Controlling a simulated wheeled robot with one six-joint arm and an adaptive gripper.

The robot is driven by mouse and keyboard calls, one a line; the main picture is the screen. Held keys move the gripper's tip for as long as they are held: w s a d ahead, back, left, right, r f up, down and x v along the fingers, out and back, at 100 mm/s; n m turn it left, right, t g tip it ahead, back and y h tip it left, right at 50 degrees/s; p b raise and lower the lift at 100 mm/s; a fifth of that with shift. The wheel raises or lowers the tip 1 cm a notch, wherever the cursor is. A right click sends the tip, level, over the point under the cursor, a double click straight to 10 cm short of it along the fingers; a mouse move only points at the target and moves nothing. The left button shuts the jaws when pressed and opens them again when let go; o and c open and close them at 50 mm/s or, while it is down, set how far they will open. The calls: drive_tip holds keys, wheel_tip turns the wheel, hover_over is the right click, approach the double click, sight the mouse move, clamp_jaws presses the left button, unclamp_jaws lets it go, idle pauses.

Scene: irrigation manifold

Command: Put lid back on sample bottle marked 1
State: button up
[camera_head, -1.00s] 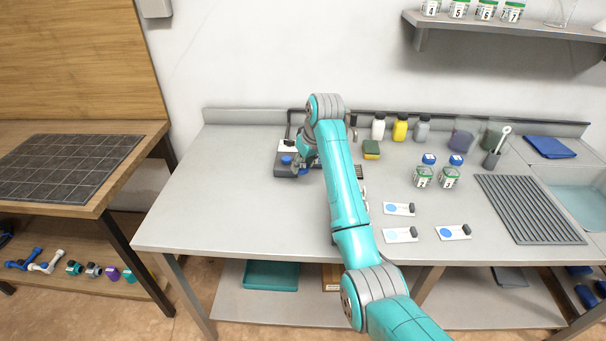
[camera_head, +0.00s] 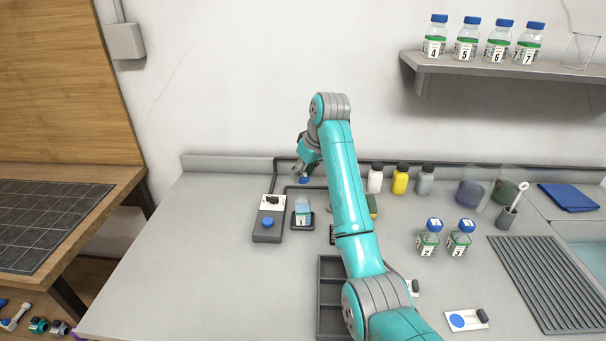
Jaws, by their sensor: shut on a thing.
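Sample bottle 1 (camera_head: 302,212), clear with a white label, stands upright and lidless on a small dark stand (camera_head: 293,227). My gripper (camera_head: 304,178) is shut on a blue lid (camera_head: 304,181). It holds the lid above and apart from the bottle, near straight over its mouth in this view. My arm passes just right of the bottle without covering it. The fingertips are small and partly hidden by the gripper's body.
A grey device with a blue button (camera_head: 268,222) stands left of the bottle. Capped bottles 2 (camera_head: 428,240) and 3 (camera_head: 459,240) stand to the right. White, yellow and grey bottles (camera_head: 400,180) line the back. A dark tray (camera_head: 331,268) lies in front. The left bench is clear.

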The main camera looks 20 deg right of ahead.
sight(301, 197)
drive_tip(key=shift+f, duration=3.1)
drive_tip(key=shift+f, duration=0.1)
drive_tip(key=o, duration=1.3)
drive_tip(key=shift+r, duration=3.5)
